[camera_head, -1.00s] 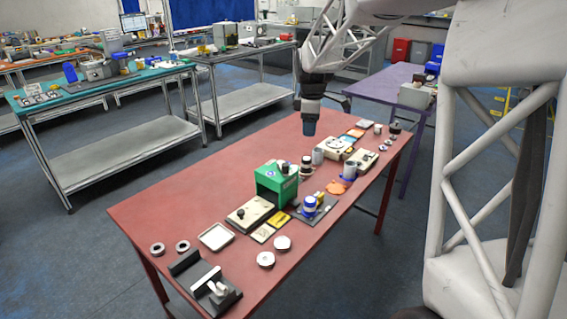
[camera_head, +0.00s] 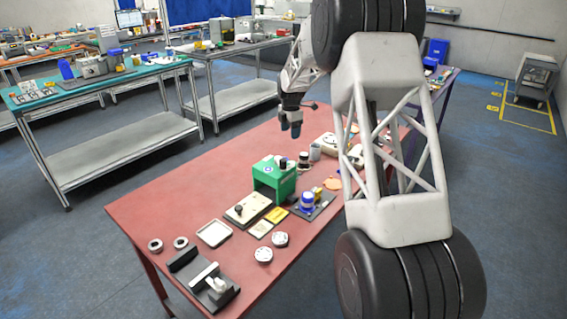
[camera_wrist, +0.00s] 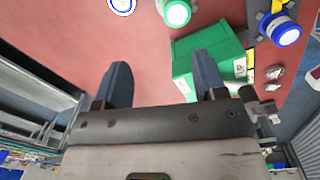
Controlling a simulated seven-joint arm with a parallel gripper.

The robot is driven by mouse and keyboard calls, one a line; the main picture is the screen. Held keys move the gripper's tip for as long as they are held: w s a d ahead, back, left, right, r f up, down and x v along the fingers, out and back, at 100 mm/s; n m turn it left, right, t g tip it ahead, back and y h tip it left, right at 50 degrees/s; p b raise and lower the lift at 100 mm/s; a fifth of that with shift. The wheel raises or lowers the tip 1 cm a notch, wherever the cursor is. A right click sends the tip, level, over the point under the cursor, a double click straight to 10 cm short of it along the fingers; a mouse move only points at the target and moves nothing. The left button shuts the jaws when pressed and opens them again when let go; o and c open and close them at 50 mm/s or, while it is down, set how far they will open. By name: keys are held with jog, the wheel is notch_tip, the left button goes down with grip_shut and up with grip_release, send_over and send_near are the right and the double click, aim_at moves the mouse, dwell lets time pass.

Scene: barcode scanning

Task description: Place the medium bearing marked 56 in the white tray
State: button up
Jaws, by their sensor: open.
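The white tray (camera_head: 214,233) is a shallow square tray lying flat on the near left part of the red table; its inside looks empty. Two ring-shaped bearings (camera_head: 155,245) (camera_head: 181,242) lie left of the tray. Two round metal discs (camera_head: 280,239) (camera_head: 263,254) lie to its right. I cannot read any marking, so I cannot tell which piece is 56. My gripper (camera_head: 291,128) hangs above the table's far part, well away from the tray. In the wrist view my gripper (camera_wrist: 162,74) is open, with nothing between its two fingers.
A green block-shaped fixture (camera_head: 274,177) stands mid-table, with a beige device (camera_head: 248,208), yellow card (camera_head: 278,215) and blue-white part (camera_head: 307,200) around it. A black clamp-like tool (camera_head: 210,288) lies at the near edge. The table's left side is clear. My arm hides its right side.

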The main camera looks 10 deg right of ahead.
jog(key=w+f+n, duration=0.1)
jog(key=w+f, duration=0.1)
jog(key=f, duration=0.1)
jog(key=w+f+n, duration=0.1)
jog(key=w+f, duration=0.2)
jog(key=f, duration=0.1)
jog(key=w+a+f+n, duration=0.1)
jog(key=w+f, duration=0.2)
jog(key=shift+w+a+f+n, duration=0.15)
jog(key=shift+w+n, duration=0.1)
jog(key=shift+n, duration=0.15)
jog(key=shift+f, duration=0.1)
jog(key=shift+f, duration=1.2)
jog(key=shift+f, duration=0.1)
jog(key=shift+s+f, duration=0.15)
jog(key=shift+f, duration=2.35)
jog(key=shift+c, duration=0.5)
jog(key=c, duration=0.7)
